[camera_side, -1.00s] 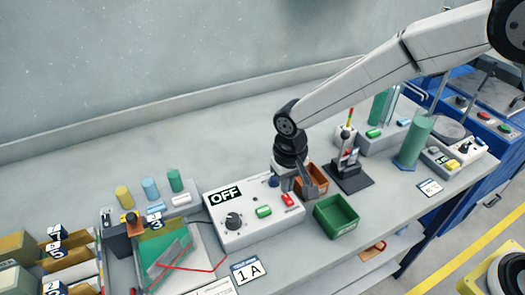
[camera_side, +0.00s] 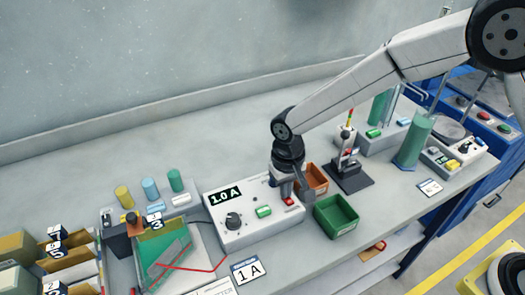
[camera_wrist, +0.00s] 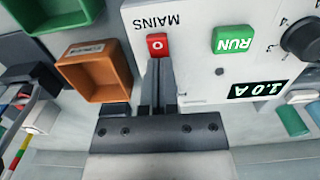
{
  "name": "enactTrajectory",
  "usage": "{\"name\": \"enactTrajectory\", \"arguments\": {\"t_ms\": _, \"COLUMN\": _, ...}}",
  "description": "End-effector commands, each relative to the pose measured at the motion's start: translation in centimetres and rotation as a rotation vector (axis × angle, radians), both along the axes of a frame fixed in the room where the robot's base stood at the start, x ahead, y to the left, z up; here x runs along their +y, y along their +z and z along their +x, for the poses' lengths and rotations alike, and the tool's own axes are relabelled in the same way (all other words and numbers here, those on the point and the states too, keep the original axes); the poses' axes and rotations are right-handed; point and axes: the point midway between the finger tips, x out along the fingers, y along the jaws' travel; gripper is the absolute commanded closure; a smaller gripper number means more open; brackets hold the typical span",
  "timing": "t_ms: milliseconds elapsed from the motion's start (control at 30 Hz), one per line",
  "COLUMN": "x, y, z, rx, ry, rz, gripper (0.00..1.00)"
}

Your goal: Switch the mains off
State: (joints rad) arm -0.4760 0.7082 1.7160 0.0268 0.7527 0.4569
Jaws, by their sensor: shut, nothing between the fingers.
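The white supply box (camera_side: 235,236) stands on the bench in the side view, its display (camera_side: 224,197) reading 1.0 A. The red mains switch (camera_side: 289,202) is at its right end. In the wrist view the switch (camera_wrist: 157,44) sits under the word MAINS with an O on it. My gripper (camera_wrist: 158,62) is shut and empty, pointing down over that end of the box. Its fingertips are right at the switch's edge and hide part of it; I cannot tell whether they touch it.
A green RUN button (camera_side: 264,211) and a black knob (camera_side: 233,221) are on the same panel. An orange bin (camera_side: 313,179) and a green bin (camera_side: 336,216) stand close right of the box. A black stand (camera_side: 348,177) is behind them.

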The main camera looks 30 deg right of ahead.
Motion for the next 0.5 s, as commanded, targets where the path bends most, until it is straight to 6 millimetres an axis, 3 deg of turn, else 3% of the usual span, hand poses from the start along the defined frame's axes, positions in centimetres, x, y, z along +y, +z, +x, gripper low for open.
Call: {"name": "enactTrajectory", "arguments": {"t_ms": 500, "x": -0.1, "y": 0.2, "z": -1.3, "rx": 0.006, "ry": 0.001, "rz": -0.004, "gripper": 1.0}}
